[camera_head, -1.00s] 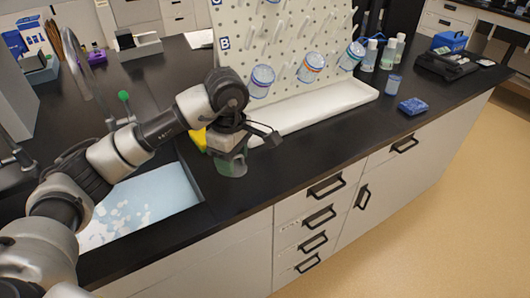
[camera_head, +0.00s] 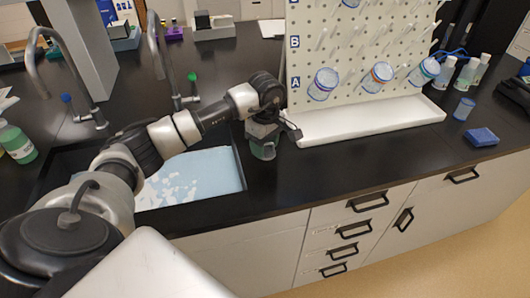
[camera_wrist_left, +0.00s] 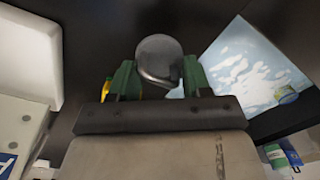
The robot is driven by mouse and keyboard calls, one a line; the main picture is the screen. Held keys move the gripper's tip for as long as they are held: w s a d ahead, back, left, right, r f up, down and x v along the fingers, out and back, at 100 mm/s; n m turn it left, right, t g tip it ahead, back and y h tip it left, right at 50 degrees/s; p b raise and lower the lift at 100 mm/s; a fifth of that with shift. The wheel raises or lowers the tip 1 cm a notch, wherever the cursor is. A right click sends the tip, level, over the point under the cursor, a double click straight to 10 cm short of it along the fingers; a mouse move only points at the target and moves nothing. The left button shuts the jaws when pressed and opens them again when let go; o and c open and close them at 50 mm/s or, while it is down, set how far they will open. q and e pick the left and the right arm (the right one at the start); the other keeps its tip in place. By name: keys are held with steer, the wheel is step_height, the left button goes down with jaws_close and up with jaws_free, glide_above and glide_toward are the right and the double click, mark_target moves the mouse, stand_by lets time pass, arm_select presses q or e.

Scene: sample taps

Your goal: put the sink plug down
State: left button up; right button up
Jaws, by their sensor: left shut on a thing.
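The sink plug (camera_wrist_left: 158,60) is a round, dark grey metallic piece in the left wrist view. It sits between the green fingers of my left gripper (camera_wrist_left: 158,80), which is shut on it. In the head view my left gripper (camera_head: 262,151) points down at the black counter (camera_head: 290,175), between the sink and the white pegboard tray. The plug cannot be made out there. Whether it touches the counter is unclear. The sink (camera_head: 195,178), light blue with white patches, is left of the gripper; it also shows in the left wrist view (camera_wrist_left: 240,70).
The white tray (camera_head: 370,120) and pegboard with hanging cups stand right of the gripper. Two tall taps (camera_head: 160,55) rise behind the sink. A green bottle (camera_head: 17,143) stands at the left. A blue box (camera_head: 481,137) lies at the right. The counter's front strip is clear.

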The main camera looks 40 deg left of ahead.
mark_target(266, 150)
arm_select(q)
step_height(266, 150, down, 3)
steer(key=shift+f+p, duration=0.2)
steer(key=shift+p, duration=0.35)
steer(key=shift+f, duration=0.3)
steer(key=o, duration=0.8)
steer(key=shift+c, duration=0.2)
steer(key=shift+o, duration=0.9)
steer(key=shift+r, duration=0.25)
steer(key=r+b, duration=0.1)
steer(key=r, duration=0.4)
steer(key=r+b, duration=0.1)
steer(key=r, duration=0.4)
steer(key=shift+w+r+b, duration=0.2)
steer(key=shift+r+b, duration=0.05)
steer(key=shift+b, duration=0.05)
steer(key=shift+r, duration=0.65)
